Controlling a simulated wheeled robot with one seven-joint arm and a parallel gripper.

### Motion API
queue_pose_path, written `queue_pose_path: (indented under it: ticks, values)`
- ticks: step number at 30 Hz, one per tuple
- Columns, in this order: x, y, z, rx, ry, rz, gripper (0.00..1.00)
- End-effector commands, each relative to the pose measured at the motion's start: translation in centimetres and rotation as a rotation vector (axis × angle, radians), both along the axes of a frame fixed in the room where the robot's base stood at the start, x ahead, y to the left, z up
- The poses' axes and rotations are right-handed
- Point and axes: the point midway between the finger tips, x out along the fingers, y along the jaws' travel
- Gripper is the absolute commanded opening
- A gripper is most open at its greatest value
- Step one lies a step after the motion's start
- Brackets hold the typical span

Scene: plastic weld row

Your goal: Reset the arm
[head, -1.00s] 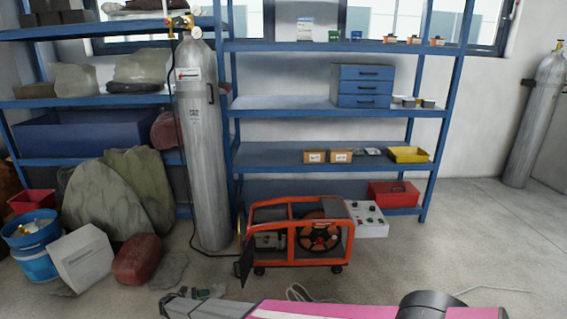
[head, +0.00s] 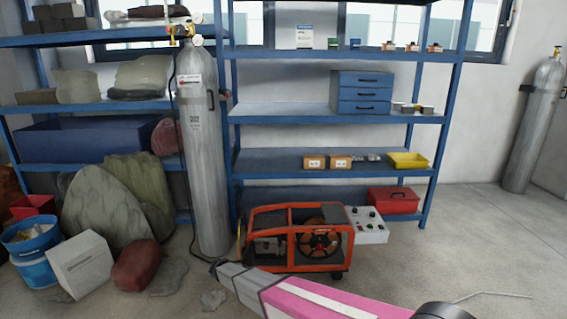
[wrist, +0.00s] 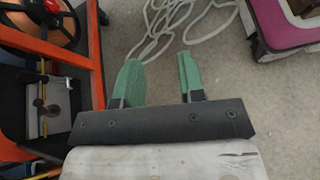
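My gripper (wrist: 160,78) shows in the wrist view with its two green fingers apart and nothing between them. It points down over the concrete floor, beside the orange-framed machine (wrist: 98,50) at the left of that view. In the head view my pink and grey arm reaches in from the lower right, its grey end in front of the machine (head: 343,240). The gripper's fingers cannot be made out in the head view.
Pale cable (wrist: 150,45) lies loosely on the floor near the fingers. A tall grey gas cylinder (head: 203,150) stands left of the machine, before blue shelves (head: 285,108). Rocks (head: 95,205), a white box (head: 83,265) and a blue bucket (head: 35,270) crowd the left. Floor at right (head: 490,235) is clear.

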Motion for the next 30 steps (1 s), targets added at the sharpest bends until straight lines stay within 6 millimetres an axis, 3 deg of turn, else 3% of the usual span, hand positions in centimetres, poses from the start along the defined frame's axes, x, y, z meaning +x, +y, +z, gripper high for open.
queue_pose_path:
  ticks: [1,3,15,24,30]
  values:
    - [-0.7,-3.1,1.8,0.051,-0.023,-0.052,0.36]
    - [-1.0,-6.0,3.1,0.122,-0.058,-0.121,0.36]
    - [-5.2,-20.1,11.0,0.499,-0.307,-0.557,0.36]
    - [-10.1,-27.8,17.1,0.749,-0.539,-0.923,0.36]
    - [-12.8,-31.0,20.4,0.869,-0.674,-1.126,0.36]
